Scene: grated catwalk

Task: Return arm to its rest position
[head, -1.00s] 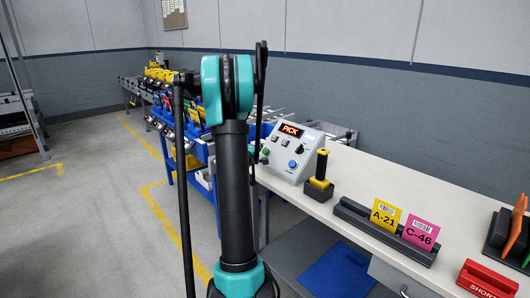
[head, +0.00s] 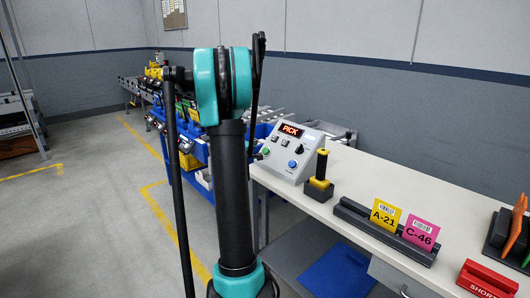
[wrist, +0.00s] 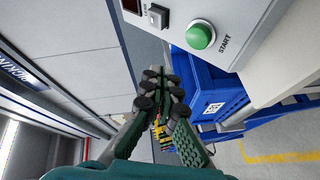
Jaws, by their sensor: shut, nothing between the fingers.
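In the wrist view my gripper (wrist: 165,100) is shut and empty, its dark green and black fingertips together. In that view it hangs in front of the control box, whose green START button (wrist: 200,36) lies above and to the right of the fingers. In the head view my black and teal arm (head: 235,190) stands upright in the middle; my gripper cannot be made out there. The grey control box (head: 292,152) with its lit PICK display sits on the bench to the right of my arm.
The pale bench (head: 345,180) runs along the right. On it stand a black and yellow handled tool (head: 319,178), a card holder (head: 385,232) with yellow and pink cards, and a red SHORT block (head: 488,278). A blue rack (head: 185,150) stands behind my arm. Floor at left is clear.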

